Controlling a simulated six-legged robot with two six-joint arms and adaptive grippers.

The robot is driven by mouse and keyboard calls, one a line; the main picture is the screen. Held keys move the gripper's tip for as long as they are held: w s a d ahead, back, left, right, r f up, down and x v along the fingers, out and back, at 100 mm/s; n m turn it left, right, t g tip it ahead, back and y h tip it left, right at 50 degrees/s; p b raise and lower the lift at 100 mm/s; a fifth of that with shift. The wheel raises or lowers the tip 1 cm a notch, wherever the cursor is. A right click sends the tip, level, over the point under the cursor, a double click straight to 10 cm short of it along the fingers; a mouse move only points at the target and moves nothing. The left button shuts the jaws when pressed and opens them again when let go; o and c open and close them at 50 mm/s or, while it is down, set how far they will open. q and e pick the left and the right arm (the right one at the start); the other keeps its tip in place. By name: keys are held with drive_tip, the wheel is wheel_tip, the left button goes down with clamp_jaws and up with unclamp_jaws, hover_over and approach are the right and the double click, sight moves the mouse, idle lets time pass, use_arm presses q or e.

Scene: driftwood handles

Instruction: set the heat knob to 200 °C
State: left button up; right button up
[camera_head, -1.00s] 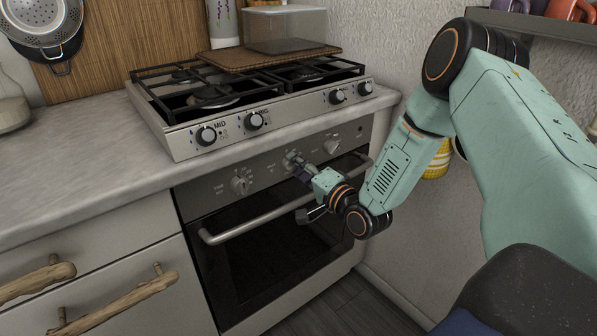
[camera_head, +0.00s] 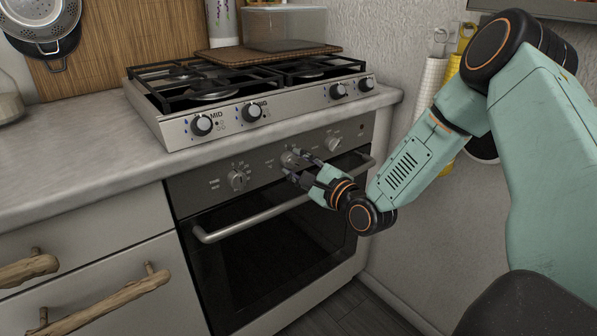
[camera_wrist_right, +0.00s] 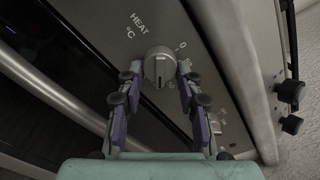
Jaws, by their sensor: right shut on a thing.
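The heat knob (camera_wrist_right: 158,66) is a round grey knob on the dark oven panel, labelled "HEAT °C" in the right wrist view. Numbers starting at 0 and 50 run along its right side there; the fingers hide part of the scale. A dark line shows on the knob's face, but I cannot tell the exact setting. In the head view the knob (camera_head: 289,158) is the middle one on the panel, partly covered. My right gripper (camera_wrist_right: 158,78) is shut on it, one finger on each side; it also shows in the head view (camera_head: 292,164). My left gripper is out of view.
Other oven knobs (camera_head: 237,179) and (camera_head: 333,144) flank the heat knob. The oven's bar handle (camera_head: 250,222) runs just below my gripper. The gas hob (camera_head: 250,95) with its own knobs stands above. A wall (camera_head: 385,190) is close on the right.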

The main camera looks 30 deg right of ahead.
drive_tip(key=shift+m+b, duration=0.75)
drive_tip(key=shift+m, duration=0.75)
drive_tip(key=o, duration=1.1)
drive_tip(key=shift+a, duration=0.1)
